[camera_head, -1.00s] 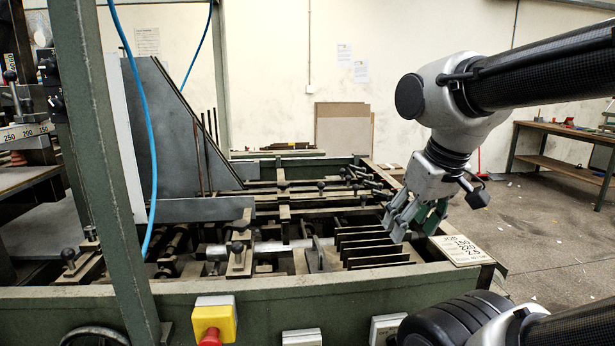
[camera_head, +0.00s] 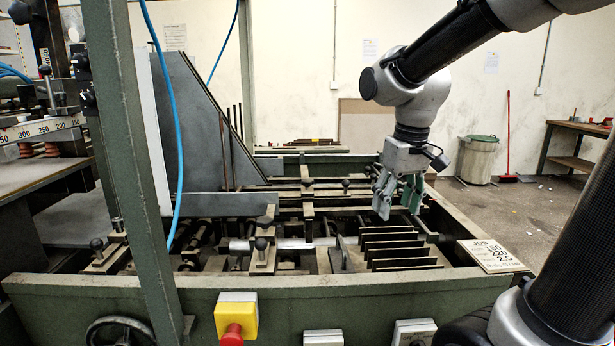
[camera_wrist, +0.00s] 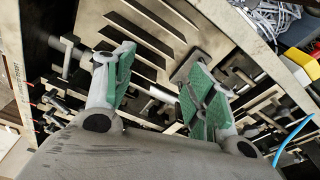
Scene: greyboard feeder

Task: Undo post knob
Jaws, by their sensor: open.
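My gripper (camera_head: 398,202) hangs over the right part of the feeder bed, fingers pointing down. It is open and empty. In the wrist view the green-padded fingers (camera_wrist: 163,88) stand apart, with bars and plates of the bed behind them. Several black knobs sit on the feeder: one on a block at the front middle (camera_head: 261,244), one at the left (camera_head: 96,244), and one at the back (camera_head: 346,184). I cannot tell which is the post knob. No knob is visibly between the fingers.
Several upright plates (camera_head: 400,253) stand below my gripper. The green feeder frame (camera_head: 370,295) encloses the bed. A job card (camera_head: 493,256) lies on its right corner. A green post (camera_head: 138,180) and blue hose (camera_head: 178,120) stand left. A yellow box with a red button (camera_head: 236,318) is in front.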

